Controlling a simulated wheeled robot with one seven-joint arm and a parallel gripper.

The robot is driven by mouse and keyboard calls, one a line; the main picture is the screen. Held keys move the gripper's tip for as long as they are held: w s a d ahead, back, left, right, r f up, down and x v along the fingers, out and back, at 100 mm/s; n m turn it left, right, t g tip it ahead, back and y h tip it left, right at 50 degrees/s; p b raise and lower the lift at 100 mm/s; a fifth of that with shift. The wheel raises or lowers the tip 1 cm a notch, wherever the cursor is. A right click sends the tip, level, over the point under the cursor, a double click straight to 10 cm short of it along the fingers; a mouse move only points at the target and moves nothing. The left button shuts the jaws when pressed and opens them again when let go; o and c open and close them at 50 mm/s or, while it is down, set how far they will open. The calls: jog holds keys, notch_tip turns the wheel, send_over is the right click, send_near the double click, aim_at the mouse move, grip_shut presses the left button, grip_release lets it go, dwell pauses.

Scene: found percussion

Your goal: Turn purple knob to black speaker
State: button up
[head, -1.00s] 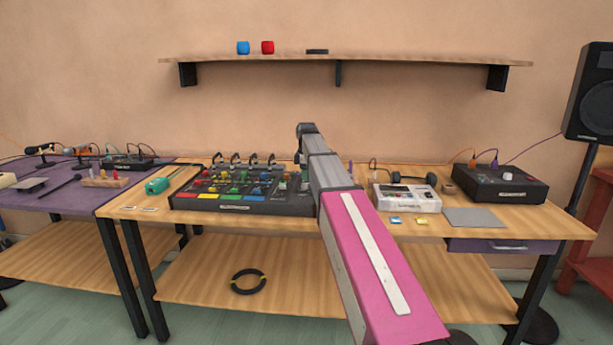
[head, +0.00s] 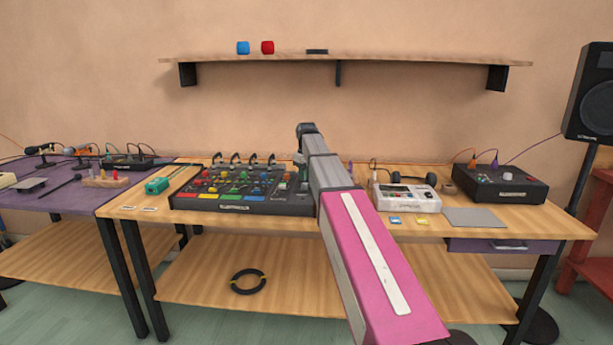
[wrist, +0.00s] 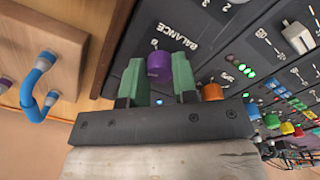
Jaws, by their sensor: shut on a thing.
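The purple knob (wrist: 160,68) sits on the dark mixer panel by the word BALANCE in the wrist view. My gripper (wrist: 158,72) has its two green fingers on either side of the knob and is shut on it. A small mark and a tiny lit dot show near the knob; the knob's own pointer is not clear. The mixer (head: 240,202) stands on the wooden table in the head view, where my arm hides its right end and my gripper's fingertips. The black speaker (head: 592,95) stands on a pole at the far right.
An orange knob (wrist: 212,92) is close to the right finger. A blue cable (wrist: 38,80) loops at the left of the wrist view. Right of my arm are a white device (head: 405,196) and a black box (head: 498,184) with cables.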

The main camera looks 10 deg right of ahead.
jog(key=m, duration=0.6)
jog(key=shift+m, duration=0.3)
jog(key=m, duration=0.6)
dwell(0.4)
jog(key=o, duration=0.9)
notch_tip(320, 180, up, 11)
jog(key=shift+f, duration=0.1)
